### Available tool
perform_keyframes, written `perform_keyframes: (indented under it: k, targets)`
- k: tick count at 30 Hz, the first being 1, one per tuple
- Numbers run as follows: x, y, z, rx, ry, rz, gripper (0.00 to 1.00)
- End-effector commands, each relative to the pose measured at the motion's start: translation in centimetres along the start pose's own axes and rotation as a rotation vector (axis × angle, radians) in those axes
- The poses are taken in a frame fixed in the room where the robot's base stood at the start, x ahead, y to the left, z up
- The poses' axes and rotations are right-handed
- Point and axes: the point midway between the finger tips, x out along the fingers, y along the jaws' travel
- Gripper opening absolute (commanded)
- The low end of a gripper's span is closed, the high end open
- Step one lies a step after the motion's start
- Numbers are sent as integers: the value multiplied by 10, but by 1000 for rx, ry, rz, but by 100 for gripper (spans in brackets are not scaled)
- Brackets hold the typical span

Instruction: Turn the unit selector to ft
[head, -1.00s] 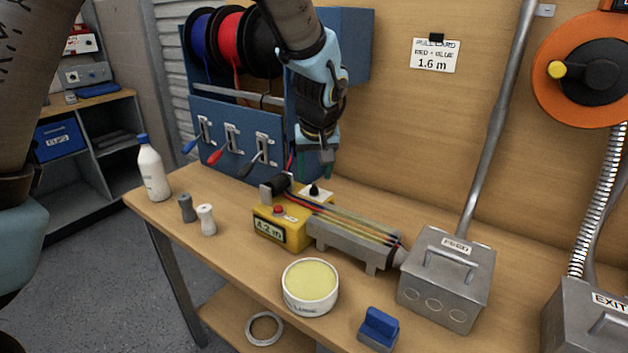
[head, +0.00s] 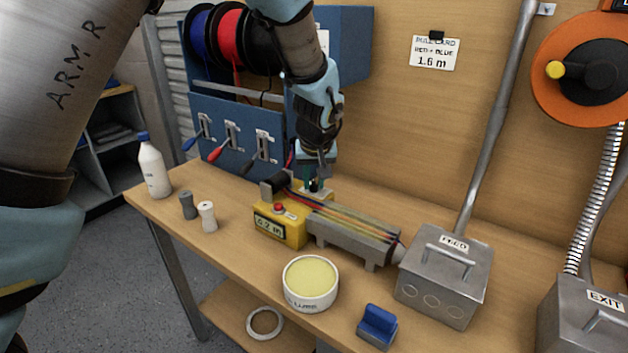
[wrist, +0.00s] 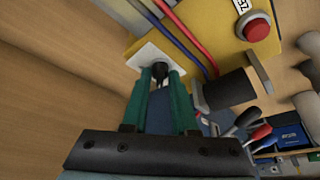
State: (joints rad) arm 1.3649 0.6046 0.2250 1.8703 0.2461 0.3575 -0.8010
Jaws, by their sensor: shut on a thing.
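The unit selector is a small black knob (wrist: 161,70) on a white plate (wrist: 143,54) at the unit's far side. My gripper (wrist: 158,75) reaches down from above with its green fingers shut on the knob. The fingers hide part of the plate, and I cannot read any marks there.
Red, blue and other wires (head: 350,222) run beside the selector through a grey guide to the FEED box (head: 446,277). Levers and wire spools stand behind.

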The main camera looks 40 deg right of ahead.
Motion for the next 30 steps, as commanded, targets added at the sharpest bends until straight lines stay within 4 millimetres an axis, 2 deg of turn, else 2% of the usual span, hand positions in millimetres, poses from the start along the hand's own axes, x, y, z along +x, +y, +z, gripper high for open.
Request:
perform_keyframes:
  k: [1,6,20,30]
  targets:
    - [0,0,0,0,0,0,16]
    - [0,0,0,0,0,0,0]
    - [0,-1,0,17,0,7,0]
    - [0,-3,-2,180,1,78,0]
